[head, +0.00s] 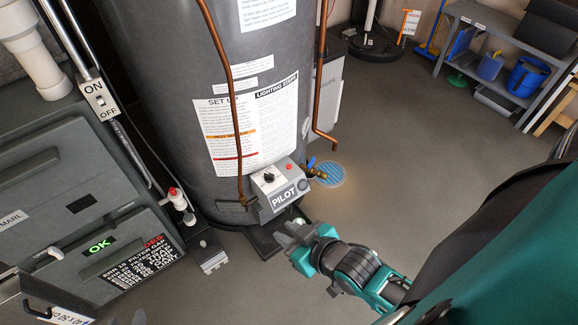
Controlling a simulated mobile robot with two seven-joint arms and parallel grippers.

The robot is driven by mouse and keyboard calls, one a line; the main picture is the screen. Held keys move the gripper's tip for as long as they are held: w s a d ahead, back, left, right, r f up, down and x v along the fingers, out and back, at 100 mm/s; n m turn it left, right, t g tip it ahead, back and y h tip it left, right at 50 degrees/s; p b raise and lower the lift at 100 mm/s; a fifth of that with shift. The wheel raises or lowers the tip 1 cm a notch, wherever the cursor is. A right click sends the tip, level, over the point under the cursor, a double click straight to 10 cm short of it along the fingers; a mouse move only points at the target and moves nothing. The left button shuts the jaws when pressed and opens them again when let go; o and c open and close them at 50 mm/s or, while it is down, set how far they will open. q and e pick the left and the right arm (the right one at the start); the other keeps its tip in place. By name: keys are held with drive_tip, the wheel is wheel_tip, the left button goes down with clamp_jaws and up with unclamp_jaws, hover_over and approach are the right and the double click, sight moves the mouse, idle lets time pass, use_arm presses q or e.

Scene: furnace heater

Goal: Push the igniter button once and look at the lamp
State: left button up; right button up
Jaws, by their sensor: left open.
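The grey control box (280,186) labelled PILOT sits low on the front of the tank heater. It carries a black knob (268,177), a small red round part (289,167) and a dark round part (303,185) at its right. I cannot tell which is the igniter button or the lamp, nor whether anything is lit.
The grey tank (180,60) fills the middle, with copper pipes (222,60) down its front. A dark cabinet (65,170) with a green OK display (100,246) stands left. A shelf (480,20) with blue bins is at the upper right. The floor (420,130) right of the tank is clear.

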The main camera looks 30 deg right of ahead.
clamp_jaws()
idle(1.3)
